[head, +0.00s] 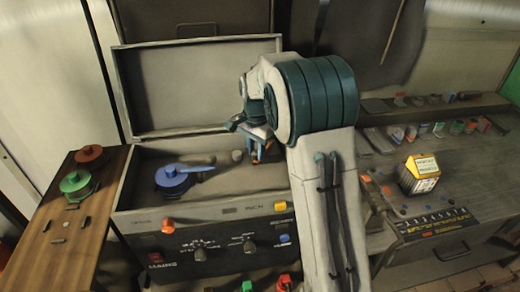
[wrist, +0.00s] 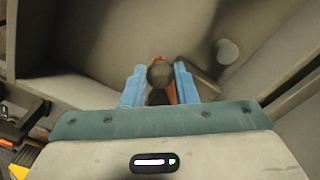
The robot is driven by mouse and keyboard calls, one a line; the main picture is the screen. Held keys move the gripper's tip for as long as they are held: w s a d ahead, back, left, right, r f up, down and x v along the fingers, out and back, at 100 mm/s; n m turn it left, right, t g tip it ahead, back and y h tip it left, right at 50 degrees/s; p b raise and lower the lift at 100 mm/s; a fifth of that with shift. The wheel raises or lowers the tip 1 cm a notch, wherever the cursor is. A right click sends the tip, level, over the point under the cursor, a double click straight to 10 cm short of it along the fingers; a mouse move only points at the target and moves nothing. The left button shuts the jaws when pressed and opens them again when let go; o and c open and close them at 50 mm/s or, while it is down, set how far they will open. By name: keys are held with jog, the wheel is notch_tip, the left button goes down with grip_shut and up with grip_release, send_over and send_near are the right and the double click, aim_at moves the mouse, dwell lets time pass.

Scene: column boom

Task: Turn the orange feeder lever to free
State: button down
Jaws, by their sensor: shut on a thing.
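My gripper (head: 259,142) reaches down into the open grey case (head: 130,185), on the right side of its top. Its blue fingers are closed around the orange feeder lever, which shows as an orange bit (head: 254,159) below the fingertips. In the wrist view my gripper (wrist: 160,80) has one finger on each side of a dark rounded end, with the lever's orange (wrist: 171,92) showing between them. My arm and gripper hide most of the lever and its base. I cannot read any marking for its setting.
A blue disc with a handle (head: 172,180) sits at the left of the case. A small grey knob (head: 237,155) stands beside my gripper. The raised lid (head: 195,90) is behind. A wooden side table (head: 75,220) holds red and green discs. A cluttered bench (head: 465,185) lies right.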

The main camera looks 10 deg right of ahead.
jog(key=w+a+m, duration=0.1)
jog(key=w+a+m+p, duration=0.1)
jog(key=m, duration=0.1)
jog(key=shift+r+m, duration=0.15)
jog(key=shift+m, duration=0.15)
jog(key=shift+w+a+m+p, duration=0.25)
jog(key=shift+w+m+p, duration=0.3)
jog(key=shift+m, duration=0.25)
jog(key=shift+w+a+m+p, duration=0.25)
jog(key=shift+w+m+p, duration=0.25)
jog(key=shift+m, duration=0.3)
jog(key=shift+w, duration=0.1)
jog(key=c, duration=1.1)
grip_release()
jog(key=shift+c, duration=0.2)
notch_tip(320, 180, up, 14)
jog(key=b, duration=0.1)
jog(key=shift+f, duration=0.2)
